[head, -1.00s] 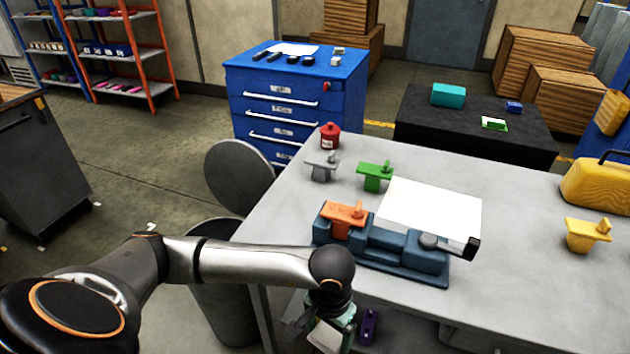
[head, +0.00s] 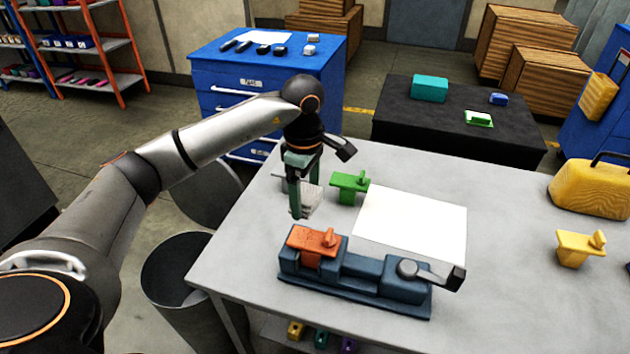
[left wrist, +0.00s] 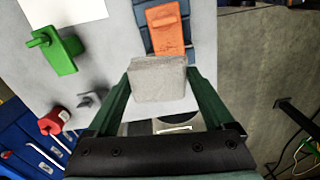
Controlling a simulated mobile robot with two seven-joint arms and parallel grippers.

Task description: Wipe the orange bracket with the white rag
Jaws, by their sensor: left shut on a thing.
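The orange bracket (head: 313,243) sits on the left end of the blue jig (head: 355,283) on the grey table. It also shows at the top of the left wrist view (left wrist: 166,31). My left gripper (head: 304,207) is above the table, behind the bracket and apart from it. It is shut on the white rag (head: 311,199), a pale block between the fingers in the left wrist view (left wrist: 158,80). My right gripper is not in view.
A green bracket (head: 349,186) stands right of my gripper, and a grey bracket (left wrist: 92,97) is partly hidden behind it in the head view. A white sheet (head: 411,222) lies behind the jig. A yellow bracket (head: 579,247) and yellow case (head: 592,188) stand at the right.

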